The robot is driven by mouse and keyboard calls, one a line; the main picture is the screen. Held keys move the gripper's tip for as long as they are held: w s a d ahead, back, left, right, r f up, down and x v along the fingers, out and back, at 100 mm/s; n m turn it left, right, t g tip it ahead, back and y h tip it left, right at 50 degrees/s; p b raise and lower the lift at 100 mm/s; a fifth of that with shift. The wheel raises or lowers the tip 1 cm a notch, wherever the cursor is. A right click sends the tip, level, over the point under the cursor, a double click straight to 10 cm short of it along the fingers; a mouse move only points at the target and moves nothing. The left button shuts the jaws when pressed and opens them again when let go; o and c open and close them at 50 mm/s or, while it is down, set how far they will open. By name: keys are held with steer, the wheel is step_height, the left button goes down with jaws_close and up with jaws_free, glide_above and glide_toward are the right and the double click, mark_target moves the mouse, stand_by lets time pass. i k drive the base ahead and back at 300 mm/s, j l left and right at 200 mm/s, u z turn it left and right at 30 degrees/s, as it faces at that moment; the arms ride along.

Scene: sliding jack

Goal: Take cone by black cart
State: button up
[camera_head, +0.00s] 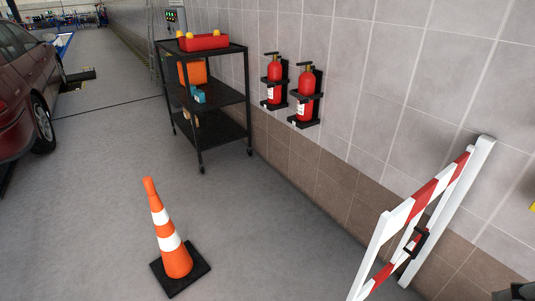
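An orange traffic cone (172,240) with white bands stands upright on its square black base (186,280), on the grey floor left of the middle foreground. The black cart (228,94) stands behind it against the tiled wall, with clear floor between the two. The cone is wholly visible and nothing touches it. My gripper's fingers do not show. A small dark piece at the bottom right corner is cut off, and I cannot tell what it is.
A red-and-white barrier (448,190) stands at the right by the wall. Two red fire extinguishers (305,92) hang on the wall. The cart holds a red tray (203,42) and boxes. A dark red car (25,88) is at the left. The floor around the cone is free.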

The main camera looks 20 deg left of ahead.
mark_target(179, 265)
steer(key=u, duration=1.7)
steer(key=i+j, duration=0.2)
steer(key=i, duration=0.3)
steer(key=i+j, duration=0.2)
steer(key=i, duration=0.25)
steer(key=i+j+u, duration=0.1)
steer(key=i, duration=0.4)
steer(key=i+j, duration=0.25)
steer(key=i, duration=0.2)
